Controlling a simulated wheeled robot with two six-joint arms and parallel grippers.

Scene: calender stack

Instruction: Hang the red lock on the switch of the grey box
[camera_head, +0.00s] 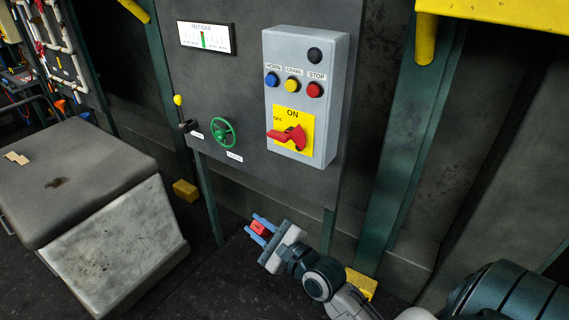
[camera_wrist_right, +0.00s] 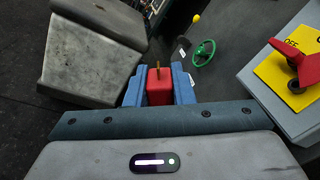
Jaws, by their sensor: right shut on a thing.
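The grey box (camera_head: 335,100) is mounted on the dark panel in the head view. Its red switch (camera_head: 288,136) sits on a yellow plate marked ON and OFF, with the handle pointing left toward OFF. My right gripper (camera_head: 259,228) is below the box and to its left, apart from it. Its blue fingers are shut on the red lock (camera_head: 259,227). In the right wrist view the lock (camera_wrist_right: 158,87) sits between the fingers, with a thin brass-coloured piece standing up from it. The switch (camera_wrist_right: 296,66) shows there at the right. My left gripper is not in view.
A green handwheel (camera_head: 223,131) and a yellow-tipped lever (camera_head: 179,108) stick out of the panel left of the box. A large grey block (camera_head: 75,165) stands at the left. A yellow beam (camera_head: 500,12) crosses the upper right. The space between lock and box looks clear.

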